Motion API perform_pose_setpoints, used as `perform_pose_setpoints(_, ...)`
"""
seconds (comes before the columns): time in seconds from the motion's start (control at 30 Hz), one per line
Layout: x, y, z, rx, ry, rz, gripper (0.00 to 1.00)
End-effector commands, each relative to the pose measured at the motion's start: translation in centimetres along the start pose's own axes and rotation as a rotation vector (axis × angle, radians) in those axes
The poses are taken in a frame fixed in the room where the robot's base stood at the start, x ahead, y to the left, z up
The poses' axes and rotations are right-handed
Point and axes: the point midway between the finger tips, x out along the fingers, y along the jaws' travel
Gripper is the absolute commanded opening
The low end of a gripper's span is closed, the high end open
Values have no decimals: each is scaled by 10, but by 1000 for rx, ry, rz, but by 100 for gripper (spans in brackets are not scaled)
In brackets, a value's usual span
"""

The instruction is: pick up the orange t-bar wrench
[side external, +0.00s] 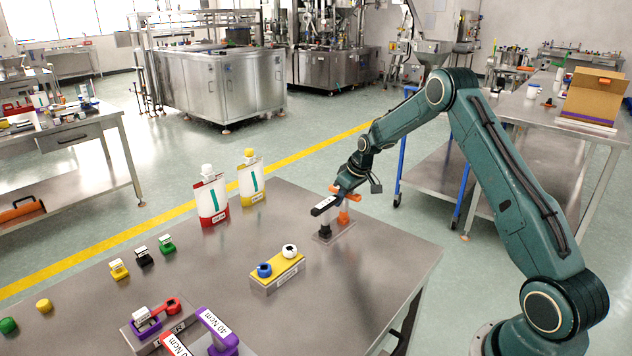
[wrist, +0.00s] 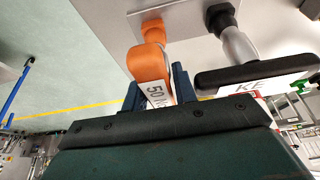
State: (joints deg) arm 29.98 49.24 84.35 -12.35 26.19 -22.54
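The orange t-bar wrench (side external: 347,194) stands upright in a grey holder plate (side external: 334,232) near the table's far right edge. In the wrist view, its orange handle (wrist: 149,64) with a white "50 N" label lies between the two blue fingers of my gripper (wrist: 158,88). My gripper (side external: 342,188) is down at the handle in the side view. The fingers are very close to the handle's sides, but I cannot tell whether they press on it. The wrench's foot (wrist: 151,27) is at the plate.
A black t-bar wrench (side external: 323,206) stands right beside the orange one, and its "KE" handle (wrist: 255,73) is close to my gripper. A yellow block (side external: 277,274) with blue and white caps, two pouches (side external: 211,199) and several loose caps share the table.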

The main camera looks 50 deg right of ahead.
Motion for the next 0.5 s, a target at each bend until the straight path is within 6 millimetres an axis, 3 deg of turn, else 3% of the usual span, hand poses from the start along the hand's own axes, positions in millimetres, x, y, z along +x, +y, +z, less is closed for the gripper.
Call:
perform_pose_setpoints(0.13,8,0,0,1,-1,-1,28)
perform_pose_setpoints(0.5,9,0,0,1,0,0,28)
